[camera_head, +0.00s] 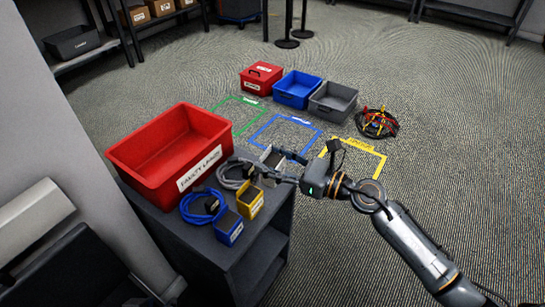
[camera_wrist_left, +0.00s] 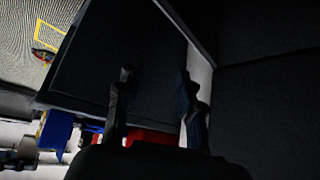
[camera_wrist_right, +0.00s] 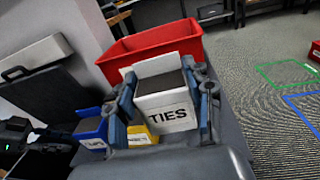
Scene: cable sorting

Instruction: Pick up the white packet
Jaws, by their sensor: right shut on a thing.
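The white packet (camera_head: 272,157) is a small open-topped box with a dark top and a "TIES" label. In the right wrist view the white packet (camera_wrist_right: 166,108) sits between both fingers of my right gripper (camera_wrist_right: 168,92), which is shut on it. In the head view my right gripper (camera_head: 287,172) reaches in from the right over the dark cabinet's (camera_head: 262,240) far right corner. I cannot tell how far the packet is above the cabinet top. My left gripper (camera_wrist_left: 155,100) shows only in the left wrist view, dark, with its fingers apart and nothing between them.
A large red bin (camera_head: 150,158) stands on the cabinet, left of the packet. Blue (camera_head: 229,229) and yellow (camera_head: 250,202) packets and blue (camera_head: 202,206) and grey cables (camera_head: 236,173) lie near its front. Red, blue and grey bins and a cable coil (camera_head: 376,123) are on the floor.

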